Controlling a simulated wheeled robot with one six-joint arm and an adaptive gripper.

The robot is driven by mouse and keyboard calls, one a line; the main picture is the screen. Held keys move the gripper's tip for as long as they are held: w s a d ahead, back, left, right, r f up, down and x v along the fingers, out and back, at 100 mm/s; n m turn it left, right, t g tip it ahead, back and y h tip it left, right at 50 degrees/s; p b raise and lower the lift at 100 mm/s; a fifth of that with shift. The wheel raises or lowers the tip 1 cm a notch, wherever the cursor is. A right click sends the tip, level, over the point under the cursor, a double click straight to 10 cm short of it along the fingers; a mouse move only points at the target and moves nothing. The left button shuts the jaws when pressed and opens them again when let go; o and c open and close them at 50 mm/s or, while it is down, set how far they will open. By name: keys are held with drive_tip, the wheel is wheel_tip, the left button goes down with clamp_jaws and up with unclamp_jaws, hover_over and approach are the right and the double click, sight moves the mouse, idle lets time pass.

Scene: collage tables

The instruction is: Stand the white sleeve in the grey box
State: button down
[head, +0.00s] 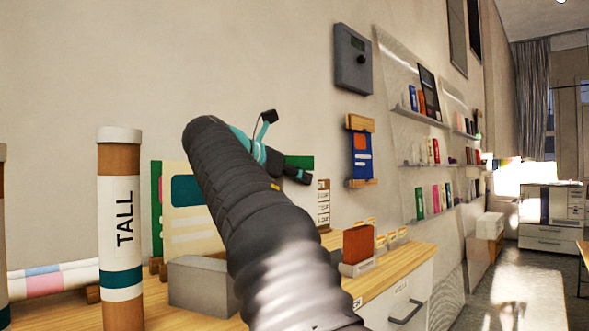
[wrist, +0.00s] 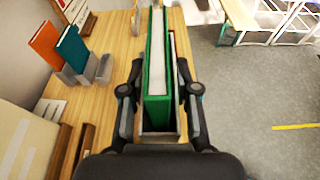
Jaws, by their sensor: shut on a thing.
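In the wrist view my gripper (wrist: 160,100) is shut on a slab-like thing with green sides and a pale top (wrist: 157,70), held on edge between the two fingers. A green part of it (head: 299,162) shows beside my gripper (head: 286,150) in the head view. I cannot tell if it is the white sleeve. A grey box (head: 197,287) stands on the table in the head view, partly hidden by my arm. In the wrist view a grey box edge (wrist: 160,138) shows below the held thing. I cannot tell whether the held thing is inside it.
A tall brown tube marked TALL (head: 120,230) stands on the left. A cream panel (head: 192,205) stands behind the grey box. Orange (wrist: 45,45) and teal (wrist: 72,48) books stand in grey holders farther along the wooden table (wrist: 110,105). Open floor (wrist: 260,100) lies to the right.

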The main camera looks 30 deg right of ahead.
drive_tip(key=shift+f+b, duration=0.35)
drive_tip(key=shift+f, duration=1.1)
wheel_tip(320, 180, down, 2)
drive_tip(key=b, duration=0.3)
drive_tip(key=shift+f, duration=0.15)
drive_tip(key=shift+a+p, duration=0.15)
drive_tip(key=shift+p, duration=0.2)
drive_tip(key=shift+f, duration=0.15)
drive_tip(key=shift+f+b, duration=1.4)
drive_tip(key=shift+f, duration=0.95)
drive_tip(key=shift+f, duration=0.2)
drive_tip(key=shift+f+b, duration=1.1)
drive_tip(key=shift+f, duration=0.75)
drive_tip(key=c, duration=0.8)
unclamp_jaws()
